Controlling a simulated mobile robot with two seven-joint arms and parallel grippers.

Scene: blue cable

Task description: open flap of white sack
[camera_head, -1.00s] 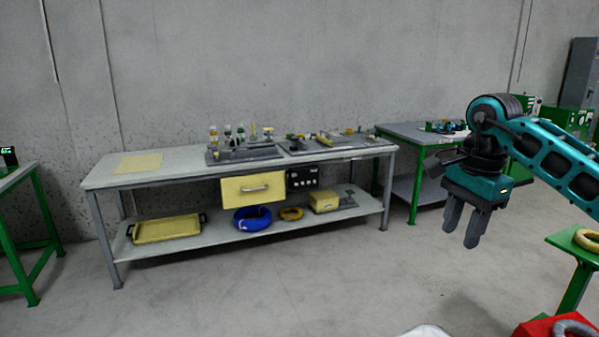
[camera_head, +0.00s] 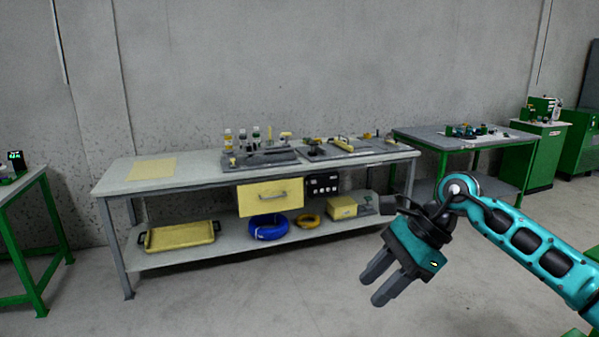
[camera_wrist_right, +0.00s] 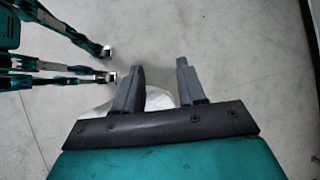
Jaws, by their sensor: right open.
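My right gripper (camera_head: 374,291) hangs over the floor in front of the workbench in the head view, fingers pointing down and left. It is open and empty. In the right wrist view, a white rounded thing, likely the white sack (camera_wrist_right: 159,98), lies on the floor beyond my right gripper (camera_wrist_right: 160,66). The fingers and palm hide most of it. Its flap cannot be made out, and I cannot tell the gap to it. The sack does not show in the head view now. My left gripper is not in view.
A long workbench (camera_head: 172,187) stands against the wall, with a yellow drawer (camera_head: 270,196), a blue cable coil (camera_head: 268,227) and a yellow tray (camera_head: 180,236) on its lower shelf. Green-framed tables stand at both sides. The floor (camera_head: 230,295) in front is clear.

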